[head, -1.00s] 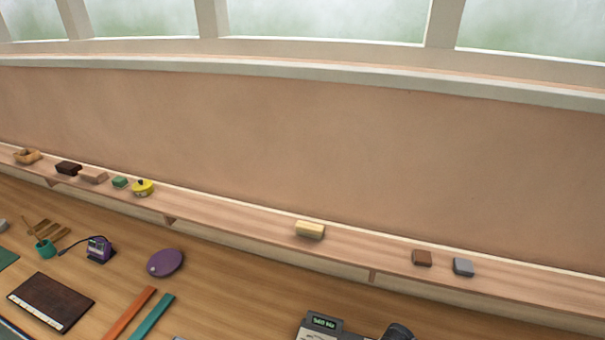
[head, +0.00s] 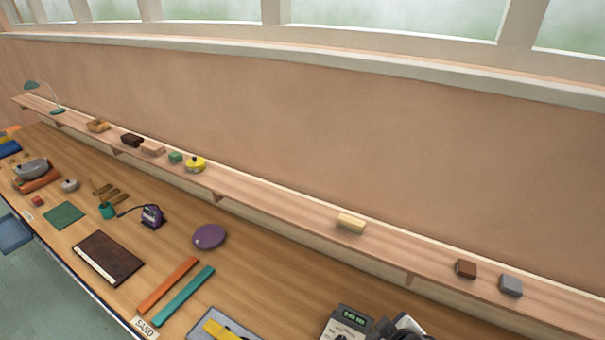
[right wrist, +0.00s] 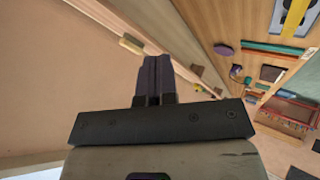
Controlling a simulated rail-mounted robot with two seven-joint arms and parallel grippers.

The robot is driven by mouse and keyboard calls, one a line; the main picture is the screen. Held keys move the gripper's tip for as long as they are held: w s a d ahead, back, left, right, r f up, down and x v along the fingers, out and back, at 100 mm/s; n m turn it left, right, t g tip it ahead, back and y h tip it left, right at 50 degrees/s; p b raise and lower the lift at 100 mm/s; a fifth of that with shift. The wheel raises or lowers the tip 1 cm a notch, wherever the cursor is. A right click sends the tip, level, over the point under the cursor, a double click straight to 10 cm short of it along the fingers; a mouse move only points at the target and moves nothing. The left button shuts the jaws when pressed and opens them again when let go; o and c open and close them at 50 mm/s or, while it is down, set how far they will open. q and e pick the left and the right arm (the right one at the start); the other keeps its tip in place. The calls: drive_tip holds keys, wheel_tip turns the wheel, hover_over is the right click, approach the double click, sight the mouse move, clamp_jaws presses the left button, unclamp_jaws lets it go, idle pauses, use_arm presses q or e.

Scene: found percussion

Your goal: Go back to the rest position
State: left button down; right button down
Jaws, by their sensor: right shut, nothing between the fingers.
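My right gripper (right wrist: 155,75) shows in the right wrist view with its two dark fingers pressed together and nothing between them. It is up in the air, with the wall on the left of that view and the shelf and workbench beyond. The fingers touch nothing that I can see. My left gripper is in neither view. A dark shape at the bottom edge of the head view is cut off, and I cannot tell what it is.
The workbench (head: 262,275) holds a purple disc (head: 209,237), a dark brown board (head: 108,261), orange (head: 168,285) and teal (head: 183,296) strips, and a meter with a green display (head: 348,322). A shelf (head: 285,204) along the wall carries small blocks and a yellow round object (head: 195,164).

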drive_tip(key=s+d+m, duration=0.2)
drive_tip(key=s+m, duration=0.2)
drive_tip(key=s, duration=0.5)
drive_tip(key=s+f+m+g, duration=0.1)
drive_tip(key=s+f+g, duration=0.1)
drive_tip(key=s+f, duration=0.3)
drive_tip(key=s+f+m+g+p, duration=0.1)
drive_tip(key=s+f+g, duration=0.2)
drive_tip(key=s, duration=1)
wheel_tip(320, 180, down, 4)
drive_tip(key=shift+s+d+r+y, duration=0.2)
drive_tip(key=shift+s+d+y, duration=0.1)
drive_tip(key=shift+s+d, duration=0.1)
drive_tip(key=shift+w, duration=0.1)
